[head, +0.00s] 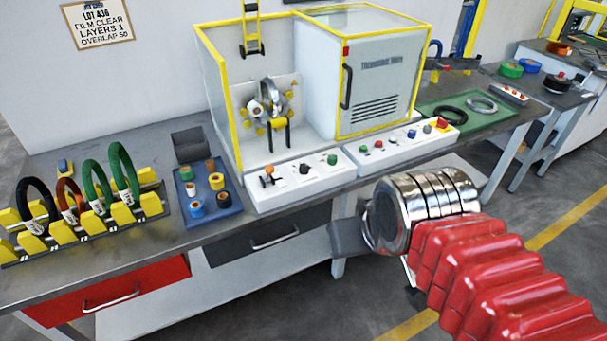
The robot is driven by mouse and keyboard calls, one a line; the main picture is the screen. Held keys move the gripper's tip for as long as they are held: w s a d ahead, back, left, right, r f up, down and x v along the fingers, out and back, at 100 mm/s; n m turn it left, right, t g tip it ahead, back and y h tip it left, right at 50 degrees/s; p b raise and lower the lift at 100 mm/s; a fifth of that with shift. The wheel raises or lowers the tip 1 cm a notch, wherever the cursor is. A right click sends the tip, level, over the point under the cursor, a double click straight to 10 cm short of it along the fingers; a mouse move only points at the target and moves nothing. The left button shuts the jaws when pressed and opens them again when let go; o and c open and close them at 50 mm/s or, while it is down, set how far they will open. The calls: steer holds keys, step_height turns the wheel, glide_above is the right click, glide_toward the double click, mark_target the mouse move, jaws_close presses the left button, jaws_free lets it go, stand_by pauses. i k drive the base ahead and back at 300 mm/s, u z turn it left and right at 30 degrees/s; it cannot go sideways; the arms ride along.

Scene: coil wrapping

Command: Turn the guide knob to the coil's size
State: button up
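The wrapping machine (318,80) stands on the bench with a yellow-edged clear guard and a ring-shaped wrapping head (270,103) inside. The white panel (300,184) at its front left carries an orange-and-black knob (268,176), a small black knob (303,169) and a green one (332,160). I cannot tell which is the guide knob, and no scale is readable. Coils with tags stand in a yellow rack at left: black (36,204), orange (68,200) and two green (124,172). My gripper (350,238) is in front of the bench, apart from the panel, mostly hidden behind my wrist.
A second panel (405,145) has several buttons and a red-and-yellow stop. A blue tray (207,195) holds tape rolls. A black coil (443,115) and a grey coil (482,104) lie on a green mat. A notice (98,25) reads LOT 436, film clear, layers 1, overlap 50.

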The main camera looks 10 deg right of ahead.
mark_target(304, 168)
steer(key=i, duration=0.9)
steer(key=u, duration=0.05)
